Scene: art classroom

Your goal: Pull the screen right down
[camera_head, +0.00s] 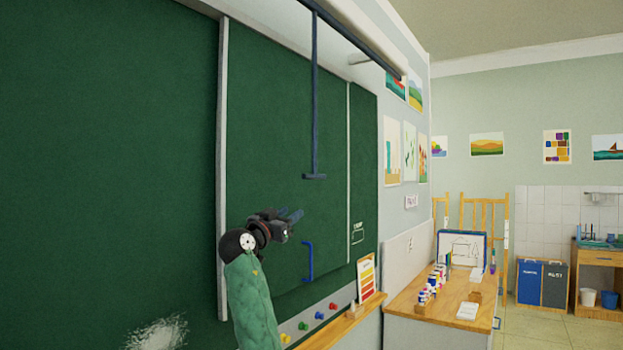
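The screen (290,25) is a pale sheet at the top of the board, with a dark bar (355,42) along its lower edge. A long dark-blue pull rod (315,100) hangs from the bar and ends in a short crosswise handle (315,177). My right gripper (293,216), on a green-sleeved arm, is below and slightly left of that handle, apart from it. Its two dark fingers point right and look parted, with nothing seen between them. My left gripper is not in view.
A green chalkboard (110,150) fills the left, with a blue bracket handle (308,262) just below my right gripper. A wooden ledge (330,330) runs under it. A counter (440,305) with paint bottles and a framed drawing stands to the right. Open floor shows at far right.

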